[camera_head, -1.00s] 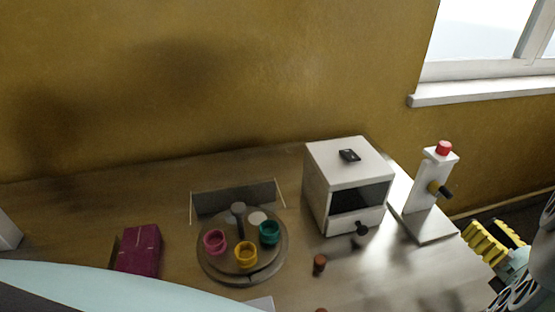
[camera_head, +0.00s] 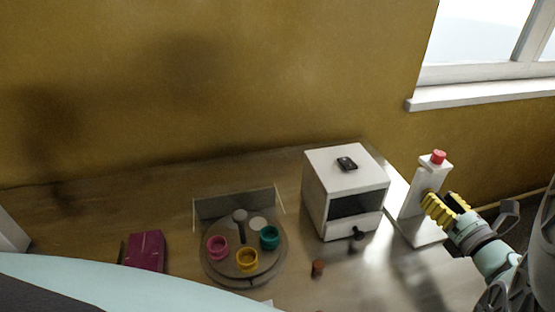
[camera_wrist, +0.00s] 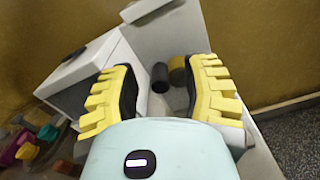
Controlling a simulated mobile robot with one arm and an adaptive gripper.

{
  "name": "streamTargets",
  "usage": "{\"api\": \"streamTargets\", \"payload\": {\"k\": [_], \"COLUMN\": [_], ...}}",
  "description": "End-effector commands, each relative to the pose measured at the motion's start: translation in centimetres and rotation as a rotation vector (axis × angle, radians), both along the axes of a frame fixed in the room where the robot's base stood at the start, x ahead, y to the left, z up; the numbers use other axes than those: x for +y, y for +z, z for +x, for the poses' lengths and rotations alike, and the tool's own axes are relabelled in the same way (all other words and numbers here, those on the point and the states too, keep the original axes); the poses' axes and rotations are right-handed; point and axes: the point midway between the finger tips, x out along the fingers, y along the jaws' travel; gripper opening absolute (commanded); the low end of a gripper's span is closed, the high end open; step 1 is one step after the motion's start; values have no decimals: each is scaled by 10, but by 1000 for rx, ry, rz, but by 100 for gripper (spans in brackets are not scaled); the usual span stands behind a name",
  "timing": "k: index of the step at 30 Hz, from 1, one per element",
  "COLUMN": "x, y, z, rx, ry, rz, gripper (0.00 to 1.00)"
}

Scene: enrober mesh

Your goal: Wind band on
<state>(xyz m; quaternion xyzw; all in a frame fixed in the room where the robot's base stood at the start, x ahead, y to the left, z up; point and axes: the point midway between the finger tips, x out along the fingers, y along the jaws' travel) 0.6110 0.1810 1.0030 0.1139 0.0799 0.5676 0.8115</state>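A white upright stand (camera_head: 421,190) with a red knob (camera_head: 438,157) on top is at the right end of the table. My gripper (camera_head: 447,209), with yellow ribbed fingers, is in front of this stand's lower half and hides its side crank in the head view. In the wrist view the two fingers of my gripper (camera_wrist: 168,92) are spread apart. I see no band that I can make out.
A white box machine (camera_head: 345,190) with a dark opening stands left of the stand. A round grey tray (camera_head: 216,270) holds pink, yellow and teal cups. A magenta box (camera_head: 146,250) lies at left. A small brown cylinder (camera_head: 317,268) stands in front of the machine.

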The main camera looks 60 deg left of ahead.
Motion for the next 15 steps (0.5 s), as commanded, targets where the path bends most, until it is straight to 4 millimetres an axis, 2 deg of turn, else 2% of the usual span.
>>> {"api": "streamTargets", "payload": {"k": [2, 12, 15], "x": [1, 0, 0], "y": [0, 0, 0], "z": [0, 0, 0], "rx": [0, 1, 1], "ry": [2, 0, 0], "rz": [1, 0, 0], "gripper": [36, 1, 0]}}
